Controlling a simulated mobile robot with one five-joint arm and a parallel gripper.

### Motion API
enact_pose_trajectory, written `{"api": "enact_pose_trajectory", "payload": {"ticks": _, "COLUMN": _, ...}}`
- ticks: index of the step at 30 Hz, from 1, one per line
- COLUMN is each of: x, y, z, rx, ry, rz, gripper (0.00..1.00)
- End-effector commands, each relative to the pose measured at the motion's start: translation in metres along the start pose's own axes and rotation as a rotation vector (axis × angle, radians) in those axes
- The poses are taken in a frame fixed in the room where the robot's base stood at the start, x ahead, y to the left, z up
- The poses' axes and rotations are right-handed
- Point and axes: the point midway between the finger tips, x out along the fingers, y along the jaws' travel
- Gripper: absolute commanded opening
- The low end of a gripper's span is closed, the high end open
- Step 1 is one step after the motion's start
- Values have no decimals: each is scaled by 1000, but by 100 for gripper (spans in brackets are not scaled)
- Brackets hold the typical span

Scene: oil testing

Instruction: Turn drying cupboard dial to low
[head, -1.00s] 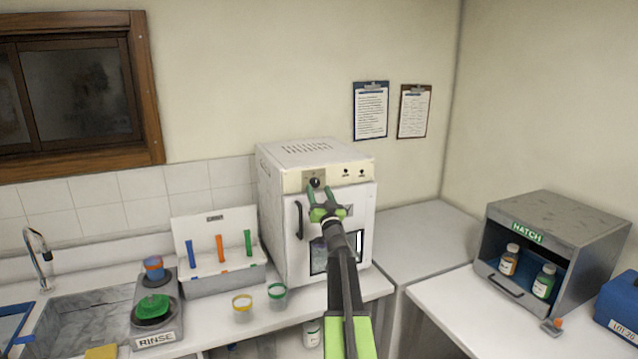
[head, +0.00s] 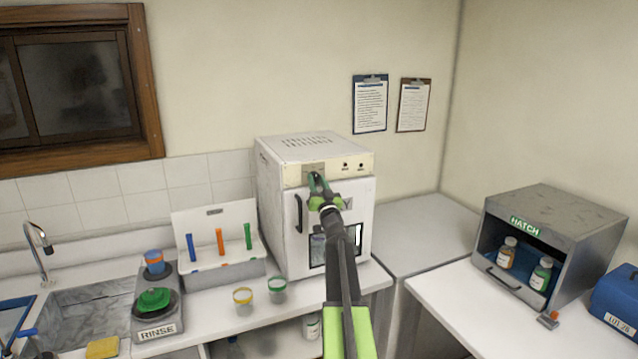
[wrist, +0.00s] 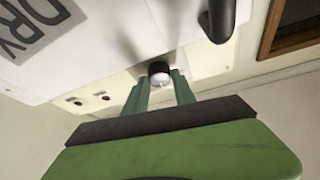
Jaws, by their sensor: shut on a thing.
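The drying cupboard (head: 285,215) is a white box on the counter with a cream control strip along its top front. Its dark round dial (wrist: 159,70) shows in the wrist view, with a pale face and a small mark. My gripper (head: 317,182) is at the control strip in the head view and hides the dial there. In the wrist view my gripper (wrist: 160,88) has its green fingers on either side of the dial, shut on it. The dial's setting labels cannot be read.
The cupboard's dark handle (head: 299,213) is left of my gripper, beside the door window. Two small cups, yellow-rimmed (head: 243,296) and green-rimmed (head: 277,285), stand on the counter in front. A rack (head: 220,270) is to the left. A hatch box (head: 570,230) stands at right.

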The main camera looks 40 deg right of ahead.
Motion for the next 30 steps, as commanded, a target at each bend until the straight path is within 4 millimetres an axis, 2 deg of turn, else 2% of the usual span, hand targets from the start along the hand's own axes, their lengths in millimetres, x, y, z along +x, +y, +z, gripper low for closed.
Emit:
{"api": "enact_pose_trajectory", "payload": {"ticks": 1, "x": -1, "y": 5, "z": 0, "rx": 1, "ry": -6, "rz": 14, "gripper": 0}}
{"api": "enact_pose_trajectory", "payload": {"ticks": 17, "x": -3, "y": 2, "z": 1, "rx": -43, "ry": -6, "rz": -4, "gripper": 0}}
{"api": "enact_pose_trajectory", "payload": {"ticks": 23, "x": -3, "y": 3, "z": 2, "rx": -145, "ry": -2, "rz": -47, "gripper": 0}}
{"api": "enact_pose_trajectory", "payload": {"ticks": 30, "x": -2, "y": 6, "z": 0, "rx": -343, "ry": 7, "rz": -132, "gripper": 0}}
